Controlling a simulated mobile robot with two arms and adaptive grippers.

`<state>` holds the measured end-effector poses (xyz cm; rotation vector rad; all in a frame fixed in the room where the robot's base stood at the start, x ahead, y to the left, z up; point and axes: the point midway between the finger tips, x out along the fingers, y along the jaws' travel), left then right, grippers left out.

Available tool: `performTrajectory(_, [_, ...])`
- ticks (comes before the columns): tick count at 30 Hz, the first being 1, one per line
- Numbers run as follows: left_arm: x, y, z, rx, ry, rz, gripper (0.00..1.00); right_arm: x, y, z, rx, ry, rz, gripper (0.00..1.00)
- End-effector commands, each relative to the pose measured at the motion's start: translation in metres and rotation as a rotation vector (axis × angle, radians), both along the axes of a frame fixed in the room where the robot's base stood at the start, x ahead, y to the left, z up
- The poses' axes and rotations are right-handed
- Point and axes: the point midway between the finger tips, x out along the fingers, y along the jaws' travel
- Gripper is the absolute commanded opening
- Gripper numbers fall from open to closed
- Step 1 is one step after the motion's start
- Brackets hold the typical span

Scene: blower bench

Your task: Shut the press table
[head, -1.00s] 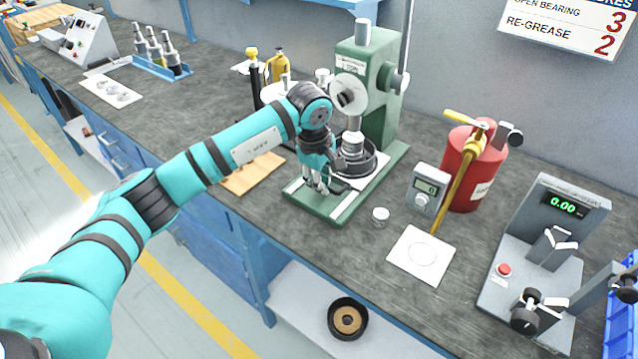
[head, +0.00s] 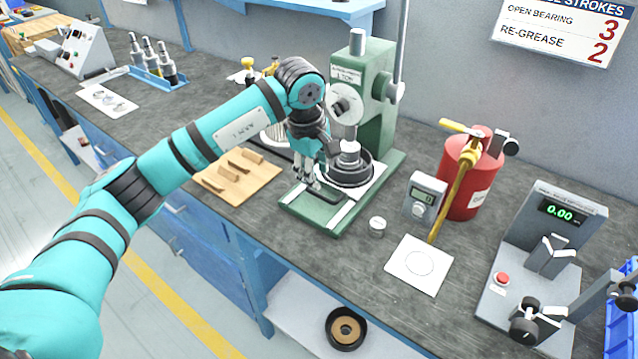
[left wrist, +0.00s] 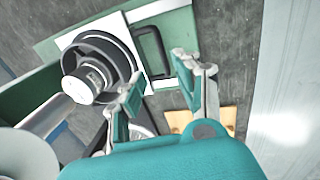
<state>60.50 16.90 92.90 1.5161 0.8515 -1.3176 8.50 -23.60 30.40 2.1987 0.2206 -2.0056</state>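The green press (head: 362,90) stands at the back of the bench. Its table, with a white plate (head: 376,178), carries a dark round cup (head: 362,171) with a metal part upright in it under the ram. A dark loop handle (left wrist: 153,52) lies at the table's front edge. My left gripper (head: 308,174) is over the front left of the press base. In the left wrist view my left gripper (left wrist: 160,85) has its fingers apart with nothing between them. The handle is just beyond the tips; I cannot tell whether they touch it. My right gripper is in neither view.
A wooden board (head: 215,186) with small pieces lies left of the press. A small metal cap (head: 377,226), a grey meter (head: 424,196), a red drum (head: 468,168) and a white card (head: 419,266) are to the right. The bench front before the press is clear.

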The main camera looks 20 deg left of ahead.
Motion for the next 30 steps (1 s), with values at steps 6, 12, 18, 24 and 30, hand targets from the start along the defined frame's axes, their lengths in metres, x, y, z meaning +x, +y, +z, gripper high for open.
performTrajectory(6, [-0.007,0.002,0.04,0.0,-0.003,-0.001,0.33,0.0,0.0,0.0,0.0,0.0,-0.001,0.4])
performTrajectory(12, [-0.01,0.003,0.054,0.0,-0.001,-0.002,0.33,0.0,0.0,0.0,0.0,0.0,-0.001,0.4])
performTrajectory(18, [-0.011,0.003,0.055,-0.001,0.0,-0.001,0.33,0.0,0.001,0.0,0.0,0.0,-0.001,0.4])
performTrajectory(24, [-0.011,0.003,0.055,-0.001,-0.001,-0.001,0.33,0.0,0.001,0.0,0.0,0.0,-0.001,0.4])
performTrajectory(30, [-0.011,0.003,0.055,-0.001,-0.001,-0.001,0.33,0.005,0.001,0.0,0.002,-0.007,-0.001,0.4])
